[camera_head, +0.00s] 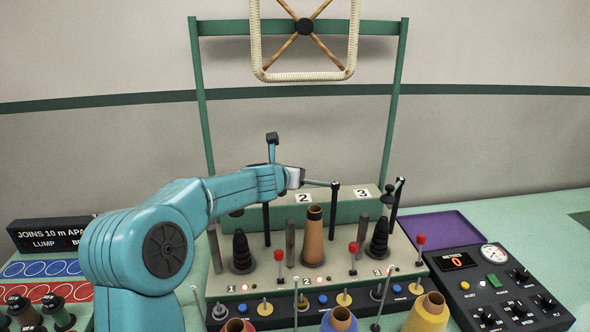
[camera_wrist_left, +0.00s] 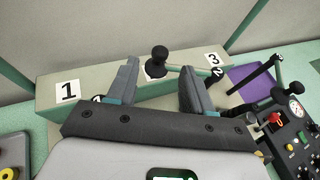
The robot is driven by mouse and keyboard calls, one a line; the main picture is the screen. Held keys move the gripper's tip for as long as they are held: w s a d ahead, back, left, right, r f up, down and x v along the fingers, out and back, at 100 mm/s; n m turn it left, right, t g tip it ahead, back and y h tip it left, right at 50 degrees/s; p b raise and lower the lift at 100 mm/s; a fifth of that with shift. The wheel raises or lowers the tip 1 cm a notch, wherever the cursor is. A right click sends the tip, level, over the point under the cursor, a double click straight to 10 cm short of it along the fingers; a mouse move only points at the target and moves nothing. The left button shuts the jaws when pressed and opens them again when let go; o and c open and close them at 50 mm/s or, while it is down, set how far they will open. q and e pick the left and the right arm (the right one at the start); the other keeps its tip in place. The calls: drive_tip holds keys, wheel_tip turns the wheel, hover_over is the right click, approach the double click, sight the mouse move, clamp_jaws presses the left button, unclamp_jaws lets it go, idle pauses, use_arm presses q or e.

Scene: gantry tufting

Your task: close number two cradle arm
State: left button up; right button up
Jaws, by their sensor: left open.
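The number two cradle arm is a thin green bar (camera_head: 319,183) on a black post (camera_head: 333,212), pointing left from the post's top. Its black knob end (camera_wrist_left: 158,54) shows in the left wrist view, between and beyond my fingertips; in the head view my gripper hides it. Below the bar stands a brown cone (camera_head: 312,237) at station two. My left gripper (camera_head: 297,178) is open at the bar's free end; it also shows in the left wrist view (camera_wrist_left: 158,85). I cannot tell whether its fingers touch the knob. My right gripper is not in view.
The number three cradle arm (camera_head: 397,203) stands right, its knob above a dark cone (camera_head: 379,240). Another dark cone (camera_head: 242,252) stands left. Red-topped levers (camera_head: 353,250) line the front. A control box (camera_head: 492,285) and purple tray (camera_head: 440,232) lie right.

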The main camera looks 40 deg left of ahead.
use_arm(q)
drive_tip(key=p+x, duration=0.1)
drive_tip(key=x, duration=0.4)
drive_tip(key=shift+f, duration=0.15)
drive_tip(key=shift+w+a+f, duration=0.1)
drive_tip(key=shift+w, duration=0.1)
drive_tip(key=shift+c, duration=1.2)
drive_tip(key=c, duration=0.6)
drive_tip(key=shift+s, duration=0.2)
clamp_jaws()
drive_tip(key=shift+r, duration=0.25)
